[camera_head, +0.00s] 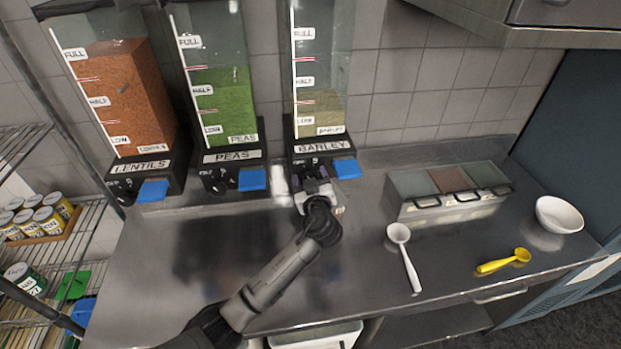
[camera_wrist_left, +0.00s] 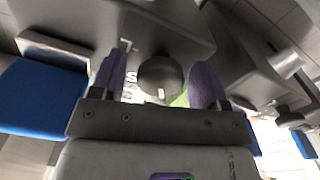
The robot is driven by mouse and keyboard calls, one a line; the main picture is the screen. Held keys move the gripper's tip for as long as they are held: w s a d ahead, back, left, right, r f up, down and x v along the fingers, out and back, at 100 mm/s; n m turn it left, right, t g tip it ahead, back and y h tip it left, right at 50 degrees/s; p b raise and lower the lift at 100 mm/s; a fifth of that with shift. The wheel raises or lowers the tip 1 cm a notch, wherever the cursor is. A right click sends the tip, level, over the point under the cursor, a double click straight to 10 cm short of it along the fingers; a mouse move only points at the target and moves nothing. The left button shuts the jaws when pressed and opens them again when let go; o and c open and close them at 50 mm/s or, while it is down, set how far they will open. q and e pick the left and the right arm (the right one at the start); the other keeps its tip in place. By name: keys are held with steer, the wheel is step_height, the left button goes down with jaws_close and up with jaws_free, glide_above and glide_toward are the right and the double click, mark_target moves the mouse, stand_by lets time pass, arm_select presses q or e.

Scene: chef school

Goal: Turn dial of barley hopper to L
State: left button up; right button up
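The barley hopper (camera_head: 322,148) is the right one of three clear hoppers on the wall, partly filled with pale grain. Its dial is hidden behind my left gripper (camera_head: 310,174) in the head view. In the left wrist view the dial (camera_wrist_left: 160,72) is a dark round knob with a white mark on its lower edge. My left gripper's purple fingers (camera_wrist_left: 157,82) stand on either side of the knob, open, with visible gaps to it. A white letter S shows left of the knob; other letters are covered or unclear. My right gripper is not in view.
The peas hopper (camera_head: 232,157) and lentils hopper (camera_head: 140,168) stand to the left. A blue tab (camera_head: 346,169) sticks out beside the barley dial.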

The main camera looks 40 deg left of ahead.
arm_select(q)
steer(key=c, duration=0.9)
